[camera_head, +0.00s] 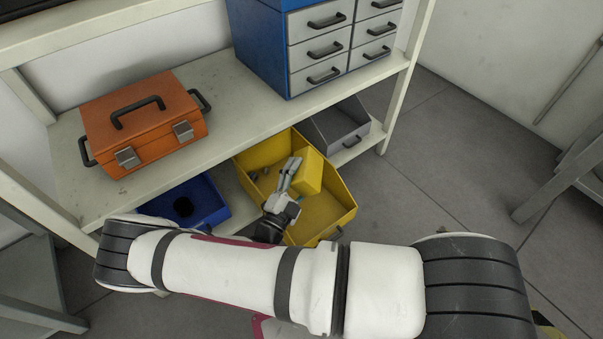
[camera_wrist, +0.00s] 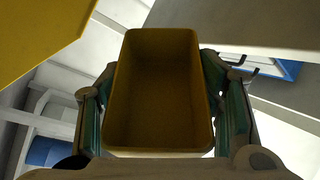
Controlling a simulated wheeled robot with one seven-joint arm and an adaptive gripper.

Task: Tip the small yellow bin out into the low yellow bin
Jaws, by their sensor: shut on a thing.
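My gripper (camera_head: 290,180) is shut on the small yellow bin (camera_head: 309,172), over the inside of the low yellow bin (camera_head: 335,212). In the wrist view the small yellow bin (camera_wrist: 160,90) sits between my two fingers (camera_wrist: 162,110). Its open mouth faces the wrist camera, and its inside is dark and looks empty. In the head view the small bin appears tilted. A few small grey pieces (camera_head: 255,174) lie in the low yellow bin at its left. Part of the low bin's floor is hidden by my gripper and the small bin.
A blue bin (camera_head: 215,192) with a dark thing in it stands left of the low yellow bin, and a grey bin (camera_head: 335,128) stands right. The upper shelf (camera_head: 225,110) overhangs behind, bearing an orange toolbox (camera_head: 145,125) and a drawer cabinet (camera_head: 265,50). Open floor (camera_head: 440,170) lies right.

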